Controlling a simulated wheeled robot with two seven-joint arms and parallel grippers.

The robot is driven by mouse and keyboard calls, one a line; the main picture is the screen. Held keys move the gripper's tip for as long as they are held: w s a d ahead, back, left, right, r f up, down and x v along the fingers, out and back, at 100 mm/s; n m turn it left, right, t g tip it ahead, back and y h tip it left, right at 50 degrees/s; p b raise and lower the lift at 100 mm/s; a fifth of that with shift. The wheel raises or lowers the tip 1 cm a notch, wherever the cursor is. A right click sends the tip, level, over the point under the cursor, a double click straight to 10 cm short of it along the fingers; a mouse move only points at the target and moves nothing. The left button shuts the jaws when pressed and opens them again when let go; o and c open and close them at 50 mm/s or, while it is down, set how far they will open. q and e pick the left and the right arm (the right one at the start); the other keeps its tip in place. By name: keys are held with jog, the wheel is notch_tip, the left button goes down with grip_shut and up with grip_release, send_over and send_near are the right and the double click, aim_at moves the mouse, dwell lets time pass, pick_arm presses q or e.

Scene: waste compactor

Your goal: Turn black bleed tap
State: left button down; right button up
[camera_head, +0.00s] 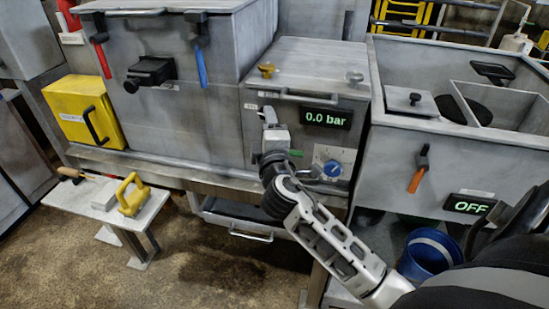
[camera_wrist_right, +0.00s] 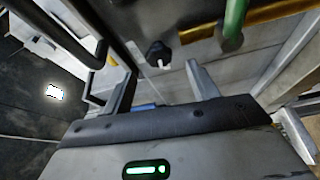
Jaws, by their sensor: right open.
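In the right wrist view a small black tap (camera_wrist_right: 158,50) with a pale tip sits ahead, between and just beyond the fingertips of my right gripper (camera_wrist_right: 162,75). The fingers are apart with nothing between them, and I see no contact with the tap. In the head view my right gripper (camera_head: 268,116) is in front of the grey panel (camera_head: 262,92), left of the green "0.0 bar" display (camera_head: 326,118). The tap cannot be made out there; the gripper and wrist cover part of the panel. My left gripper is not in view.
A green handle (camera_wrist_right: 234,22) is close by on the right in the wrist view. A blue dial (camera_head: 332,168) sits below the display. A panel handle bar (camera_head: 308,98) runs above the gripper. A bench (camera_head: 75,201) with a yellow-handled tool (camera_head: 131,194) stands left.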

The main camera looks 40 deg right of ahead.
jog(key=b+v, duration=0.2)
jog(key=v, duration=0.9)
jog(key=shift+s+a, duration=0.2)
jog(key=shift+s, duration=0.15)
jog(key=s+a+f+m+g+y, duration=0.2)
jog(key=s+a+f+m+y, duration=0.1)
jog(key=f, duration=0.5)
jog(key=s+a+f+m+g+y, duration=0.2)
jog(key=s+a+f+m+y, duration=0.1)
jog(key=f, duration=0.6)
jog(key=s+a+f+m+g+y, duration=0.2)
jog(key=s+a+f+y, duration=0.3)
jog(key=f, duration=0.4)
jog(key=shift+s+a+m, duration=0.25)
jog(key=shift+a+m, duration=0.15)
jog(key=shift+a, duration=0.2)
dwell(0.4)
